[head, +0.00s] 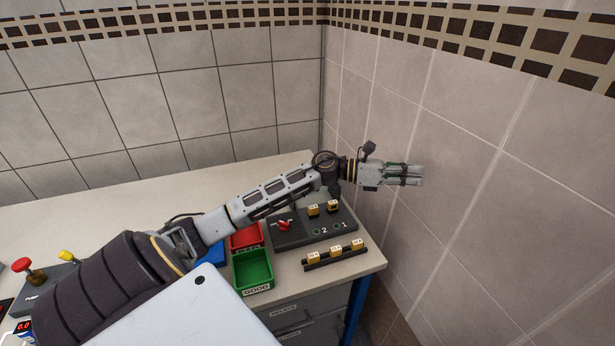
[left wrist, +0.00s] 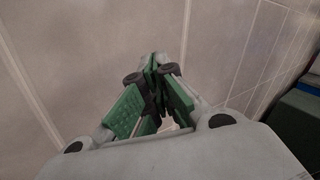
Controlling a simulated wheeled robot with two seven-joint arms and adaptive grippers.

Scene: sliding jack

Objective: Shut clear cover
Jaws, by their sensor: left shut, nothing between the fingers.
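I cannot make out a clear cover in either view. My left gripper (head: 420,175) is shut and empty, stretched out past the back right of the table, in front of the right wall. Its green-padded fingers meet at the tips in the left wrist view (left wrist: 154,66), with only wall tiles beyond. My left arm crosses the table and hides part of it. A dark unit (head: 290,238) with a red lever (head: 284,225) and places marked 2 and 1 sits below my left wrist. My right gripper is not in view.
A red bin (head: 245,237), a green bin (head: 254,270) marked GOOD and a partly hidden blue bin (head: 211,254) stand beside the unit. A rail (head: 335,260) holds yellow-labelled blocks near the table's right edge. A red knob (head: 22,265) is at far left. Tiled walls close the corner.

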